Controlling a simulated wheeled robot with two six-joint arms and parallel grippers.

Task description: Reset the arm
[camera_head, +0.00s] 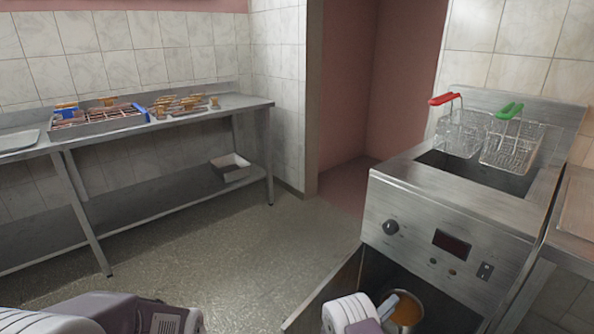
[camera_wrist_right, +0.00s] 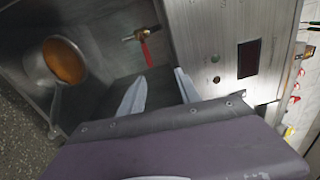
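My right gripper (camera_wrist_right: 158,90) is open in the right wrist view, with its two pale fingers apart and nothing between them. In the head view my right arm comes in at the bottom, in front of the fryer's open cabinet, and the gripper's body (camera_head: 362,314) partly covers a metal pot (camera_head: 407,312). The pot holds orange liquid and also shows in the right wrist view (camera_wrist_right: 64,62), left of the fingers and apart from them. My left arm shows at the bottom left of the head view; its fingers are out of sight.
The steel fryer (camera_head: 445,215) stands at right with red-handled (camera_head: 446,98) and green-handled (camera_head: 509,110) baskets. A red-handled valve (camera_wrist_right: 146,47) is inside the cabinet, whose door (camera_head: 325,292) stands open. A steel table (camera_head: 225,107) with food trays is at left. The middle floor is clear.

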